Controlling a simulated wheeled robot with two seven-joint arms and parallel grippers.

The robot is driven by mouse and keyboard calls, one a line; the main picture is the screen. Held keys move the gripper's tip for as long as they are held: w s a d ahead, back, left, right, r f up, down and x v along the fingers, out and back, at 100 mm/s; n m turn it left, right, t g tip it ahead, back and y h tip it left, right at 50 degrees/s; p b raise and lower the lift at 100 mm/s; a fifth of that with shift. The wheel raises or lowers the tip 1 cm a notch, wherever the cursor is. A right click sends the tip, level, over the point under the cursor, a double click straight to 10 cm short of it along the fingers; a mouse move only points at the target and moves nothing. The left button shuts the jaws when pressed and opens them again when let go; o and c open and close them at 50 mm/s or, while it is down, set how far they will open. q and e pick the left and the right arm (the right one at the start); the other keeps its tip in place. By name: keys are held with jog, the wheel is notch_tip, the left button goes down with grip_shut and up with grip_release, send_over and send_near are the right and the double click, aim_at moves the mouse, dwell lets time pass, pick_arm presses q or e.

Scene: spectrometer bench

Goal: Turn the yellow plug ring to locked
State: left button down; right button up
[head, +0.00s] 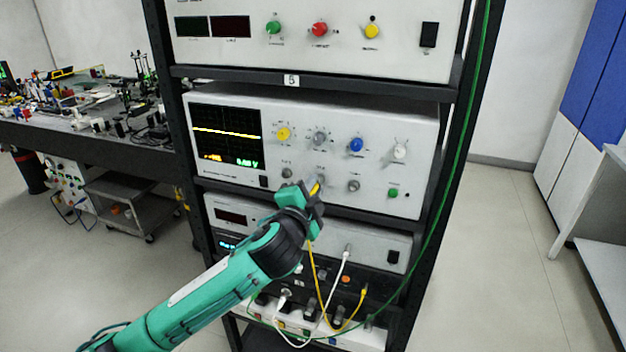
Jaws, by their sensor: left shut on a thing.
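A yellow plug (316,184) shows between the fingers of my left gripper (315,189), in front of the lower row of connectors on the oscilloscope (300,208). My left gripper is shut on the plug and hides much of it. I cannot tell the ring's rotation or any lock mark at this size. A yellow cable (317,285) hangs below the gripper and loops up to another yellow plug (363,292) on a lower unit. My right gripper is not in view.
The black rack (461,150) holds several stacked instruments. A green cable (468,120) runs down its right side, and a white cable (336,283) hangs below the oscilloscope. A cluttered optical bench (95,138) stands at left. Floor to the right of the rack is clear.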

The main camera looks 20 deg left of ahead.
pick_arm(q)
jog(key=shift+m+p, duration=1.3)
jog(key=shift+m, duration=0.6)
jog(key=c, duration=1.3)
grip_release()
jog(key=shift+o, duration=0.2)
jog(key=s+b, duration=0.4)
jog(key=s, duration=0.9)
jog(key=shift+s+a, duration=0.25)
jog(key=shift+s, duration=0.15)
jog(key=shift+f, duration=0.1)
